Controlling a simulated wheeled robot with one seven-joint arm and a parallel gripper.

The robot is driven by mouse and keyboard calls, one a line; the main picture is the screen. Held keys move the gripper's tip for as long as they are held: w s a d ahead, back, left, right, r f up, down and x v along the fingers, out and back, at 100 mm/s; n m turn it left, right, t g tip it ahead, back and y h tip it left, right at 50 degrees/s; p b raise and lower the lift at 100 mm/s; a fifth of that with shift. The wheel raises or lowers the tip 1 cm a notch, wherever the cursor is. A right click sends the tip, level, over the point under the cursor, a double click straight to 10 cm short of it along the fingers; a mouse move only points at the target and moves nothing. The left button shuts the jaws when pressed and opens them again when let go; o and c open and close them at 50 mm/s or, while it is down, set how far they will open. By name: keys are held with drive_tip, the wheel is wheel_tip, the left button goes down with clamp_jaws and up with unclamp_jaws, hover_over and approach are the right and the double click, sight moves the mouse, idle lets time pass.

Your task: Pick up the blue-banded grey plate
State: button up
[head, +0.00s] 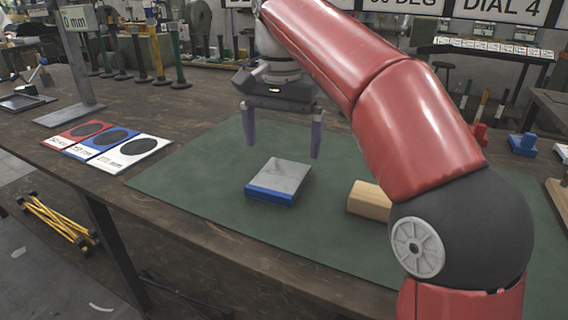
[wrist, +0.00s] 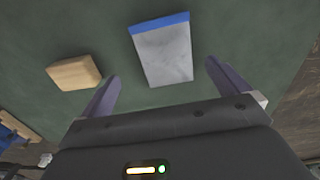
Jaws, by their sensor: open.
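The grey plate (head: 281,178) with a blue band along its near edge lies flat on the green mat in the head view. It also shows in the wrist view (wrist: 163,55), with the blue band at its far end from my gripper. My gripper (head: 282,148) is open and empty, pointing down above the plate and apart from it. In the wrist view, my fingers (wrist: 163,75) stand to either side of the plate's near end, with gaps on both sides.
A wooden block (head: 367,198) lies on the green mat (head: 205,180), right of the plate and partly behind my arm. Red, blue and white cards (head: 108,143) lie on the dark table to the left. Mat left of the plate is clear.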

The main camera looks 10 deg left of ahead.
sight(280, 175)
drive_tip(key=shift+w, duration=0.3)
drive_tip(key=shift+w+f, duration=0.1)
drive_tip(key=shift+f, duration=0.25)
wheel_tip(280, 175, down, 2)
drive_tip(key=shift+f, duration=0.1)
drive_tip(key=f, duration=0.2)
drive_tip(key=f+b, duration=0.1)
drive_tip(key=f, duration=0.2)
drive_tip(key=shift+w+a, duration=0.2)
drive_tip(key=shift+c, duration=0.3)
drive_tip(key=c, duration=1.2)
drive_tip(key=shift+r, duration=0.1)
drive_tip(key=shift+c, duration=0.5)
drive_tip(key=shift+r, duration=0.1)
